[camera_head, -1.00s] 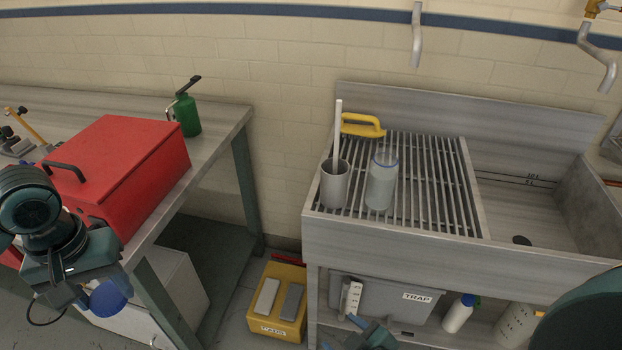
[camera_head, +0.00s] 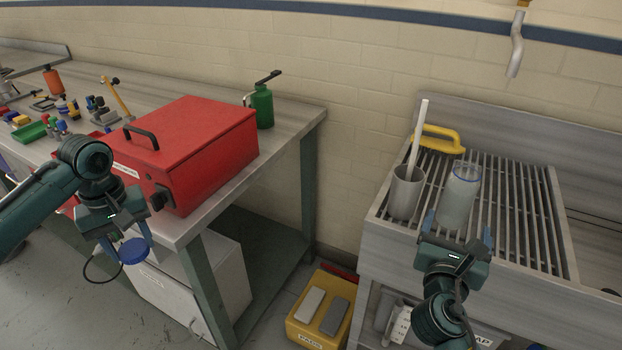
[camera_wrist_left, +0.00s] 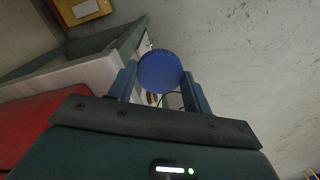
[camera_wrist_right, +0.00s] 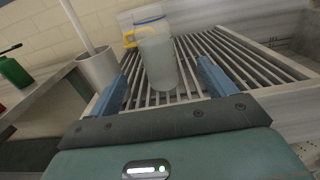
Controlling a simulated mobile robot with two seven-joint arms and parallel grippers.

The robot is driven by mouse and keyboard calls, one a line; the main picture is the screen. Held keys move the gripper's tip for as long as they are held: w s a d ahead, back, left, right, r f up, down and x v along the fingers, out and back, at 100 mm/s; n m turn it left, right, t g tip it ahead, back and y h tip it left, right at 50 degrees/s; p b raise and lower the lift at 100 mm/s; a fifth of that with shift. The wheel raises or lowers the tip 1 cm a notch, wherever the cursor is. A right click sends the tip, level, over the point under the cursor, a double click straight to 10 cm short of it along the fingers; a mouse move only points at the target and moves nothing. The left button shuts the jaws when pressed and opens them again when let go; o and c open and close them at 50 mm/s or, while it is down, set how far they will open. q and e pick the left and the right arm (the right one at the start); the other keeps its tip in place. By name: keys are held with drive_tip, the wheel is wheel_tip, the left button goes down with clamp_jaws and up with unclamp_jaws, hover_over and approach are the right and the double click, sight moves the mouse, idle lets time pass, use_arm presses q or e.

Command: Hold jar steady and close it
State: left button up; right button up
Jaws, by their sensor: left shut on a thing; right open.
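The jar (camera_head: 459,198) is translucent with a blue ring near its top, and it stands upright on the slatted drainboard (camera_head: 521,208). In the right wrist view the jar (camera_wrist_right: 158,64) stands ahead, between the lines of the two fingers. My right gripper (camera_head: 457,233) is open and empty at the drainboard's front edge, just short of the jar. My left gripper (camera_head: 132,246) is shut on a round blue lid (camera_head: 133,251), held in the air in front of the left bench. The lid (camera_wrist_left: 160,72) shows between the fingertips in the left wrist view.
A grey cup (camera_head: 406,193) with a white rod stands close left of the jar. A yellow handled tool (camera_head: 438,139) lies behind them. A red box (camera_head: 188,152) and green can (camera_head: 262,107) sit on the left bench. A yellow bin (camera_head: 318,309) is on the floor.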

sight(458, 200)
use_arm(q)
drive_tip(key=shift+r, duration=0.15)
use_arm(e)
drive_tip(key=x, duration=0.6)
drive_tip(key=shift+w+d, duration=0.15)
drive_tip(key=shift+w, duration=0.2)
use_arm(q)
drive_tip(key=shift+r, duration=0.1)
use_arm(e)
drive_tip(key=x, duration=0.4)
drive_tip(key=shift+w+a+r, duration=0.15)
drive_tip(key=shift+w+a, duration=0.05)
drive_tip(key=shift+a, duration=0.05)
drive_tip(key=shift+w+d, duration=0.35)
drive_tip(key=shift+w, duration=0.15)
drive_tip(key=c, duration=1.3)
